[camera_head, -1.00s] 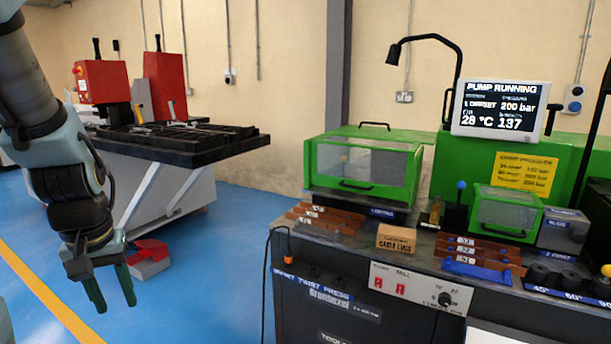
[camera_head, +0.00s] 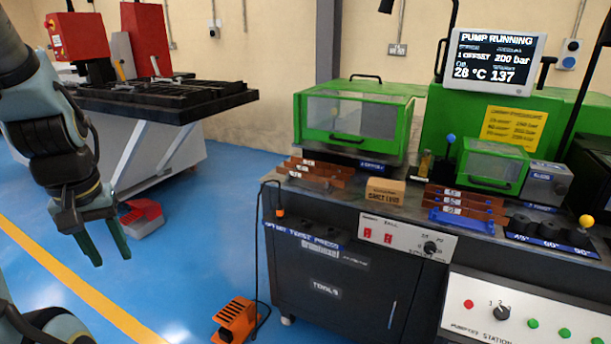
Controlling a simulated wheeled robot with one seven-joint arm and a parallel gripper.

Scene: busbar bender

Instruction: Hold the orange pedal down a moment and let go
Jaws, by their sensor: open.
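The orange pedal (camera_head: 236,320) is on the blue floor at the bottom of the view, just left of the dark bench. A black cable runs from it up the bench's side. My gripper (camera_head: 105,252) hangs at the left with its fingers pointing down. It is open and empty, up and to the left of the pedal and apart from it.
The bender bench (camera_head: 330,262) stands right of the pedal, with green guards, copper bars and a control panel on it. A screen (camera_head: 494,58) reads "PUMP RUNNING", 200 bar. A red and grey box (camera_head: 141,218) lies on the floor behind my gripper. Clear blue floor lies left of the pedal.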

